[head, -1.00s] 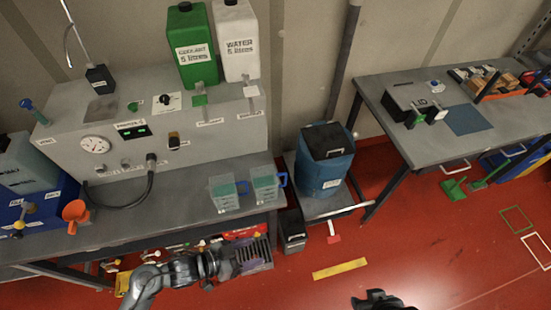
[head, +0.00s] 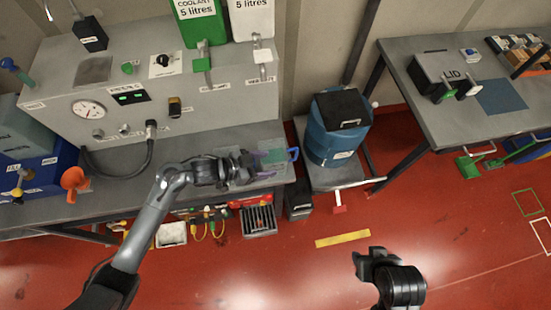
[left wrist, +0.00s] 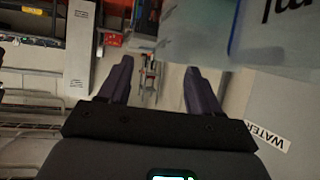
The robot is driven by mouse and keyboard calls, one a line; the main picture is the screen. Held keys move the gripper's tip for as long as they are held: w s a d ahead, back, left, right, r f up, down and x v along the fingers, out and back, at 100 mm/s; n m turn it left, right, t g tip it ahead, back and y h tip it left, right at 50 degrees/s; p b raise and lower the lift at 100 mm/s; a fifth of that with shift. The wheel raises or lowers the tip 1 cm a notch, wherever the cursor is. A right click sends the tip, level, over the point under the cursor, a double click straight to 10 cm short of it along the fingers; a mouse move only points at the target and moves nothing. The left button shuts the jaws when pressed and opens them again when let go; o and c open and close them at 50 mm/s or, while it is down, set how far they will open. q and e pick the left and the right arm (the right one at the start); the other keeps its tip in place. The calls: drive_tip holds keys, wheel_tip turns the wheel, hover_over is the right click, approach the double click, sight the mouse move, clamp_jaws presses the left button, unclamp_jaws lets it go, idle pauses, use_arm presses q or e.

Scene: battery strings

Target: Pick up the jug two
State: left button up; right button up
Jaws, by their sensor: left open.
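Two clear jugs stand at the right end of the bench. The right jug (head: 273,161), with a blue handle, shows past my left gripper (head: 238,168); the left jug is mostly hidden behind the gripper. I cannot read which is jug two. In the left wrist view my left gripper (left wrist: 157,88) is open, with nothing visible held between its purple fingers. A translucent bluish jug wall (left wrist: 275,35) with dark lettering is close at the upper right, beside the right finger. My right gripper (head: 368,264) is over the floor, far from the jugs; its jaws are unclear.
A blue drum (head: 335,140) stands on a low platform to the right. The red floor (head: 300,270) in front is mostly clear.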

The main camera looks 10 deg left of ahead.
sight(287, 159)
use_arm(q)
drive_tip(key=shift+w+d+f+p, duration=0.3)
drive_tip(key=shift+w+d+f, duration=0.05)
drive_tip(key=shift+w+d, duration=0.45)
drive_tip(key=shift+w+d+f+p, duration=0.3)
drive_tip(key=shift+w+d, duration=0.4)
drive_tip(key=shift+d, duration=0.15)
drive_tip(key=shift+w+d+f, duration=0.3)
drive_tip(key=shift+d+f, duration=0.15)
drive_tip(key=shift+d, duration=0.05)
clamp_jaws()
drive_tip(key=shift+f, duration=0.1)
